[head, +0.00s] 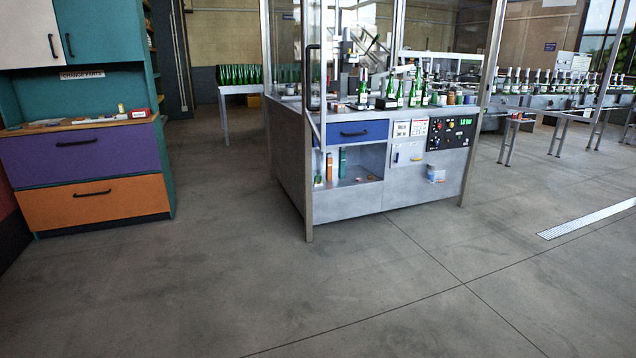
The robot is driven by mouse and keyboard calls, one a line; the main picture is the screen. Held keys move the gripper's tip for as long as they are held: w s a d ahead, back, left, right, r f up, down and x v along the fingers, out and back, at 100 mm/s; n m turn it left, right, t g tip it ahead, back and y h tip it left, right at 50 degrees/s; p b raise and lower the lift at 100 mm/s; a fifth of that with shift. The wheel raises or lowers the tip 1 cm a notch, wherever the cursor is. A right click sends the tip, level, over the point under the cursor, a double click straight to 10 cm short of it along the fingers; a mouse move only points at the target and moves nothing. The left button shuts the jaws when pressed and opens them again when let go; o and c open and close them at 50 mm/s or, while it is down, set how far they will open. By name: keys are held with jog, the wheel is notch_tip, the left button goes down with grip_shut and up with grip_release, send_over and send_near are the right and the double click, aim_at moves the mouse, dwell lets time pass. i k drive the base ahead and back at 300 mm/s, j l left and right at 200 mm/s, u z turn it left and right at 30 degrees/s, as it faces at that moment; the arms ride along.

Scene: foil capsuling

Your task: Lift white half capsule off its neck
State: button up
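Several green bottles with pale labels (413,94) stand upright on the deck of the glazed capsuling machine (345,205), in the middle distance. Their necks are small in the head view. I cannot make out a white half capsule on any neck. My gripper is not in view.
The machine has metal posts, a blue drawer (357,133), an open shelf and a control panel (451,133). A coloured cabinet (88,170) stands at left. Green bottles (240,74) stand on a table behind, and a bottle conveyor (540,100) runs right. The foreground floor (300,300) is clear.

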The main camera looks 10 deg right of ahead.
aim_at(363, 77)
jog(key=i+l+z, duration=0.35)
jog(key=i, duration=0.5)
jog(key=i+z, duration=0.3)
jog(key=i, duration=0.55)
jog(key=i+u, duration=0.1)
jog(key=i, duration=0.65)
jog(key=i+l, duration=0.15)
jog(key=i, duration=0.65)
jog(key=i+u, duration=0.15)
jog(key=i, duration=0.6)
jog(key=i+l+u, duration=0.2)
jog(key=i, duration=0.25)
jog(key=i+l+u, duration=0.2)
jog(key=i, duration=0.25)
jog(key=l+u, duration=0.15)
jog(key=u, duration=0.2)
jog(key=i+l+u, duration=0.1)
jog(key=l+u, duration=0.25)
jog(key=i+l+u, duration=0.1)
jog(key=l+u, duration=0.2)
jog(key=l, duration=0.6)
jog(key=l+u, duration=0.35)
jog(key=l, duration=2.1)
jog(key=k+l+u, duration=0.1)
jog(key=l, duration=1.5)
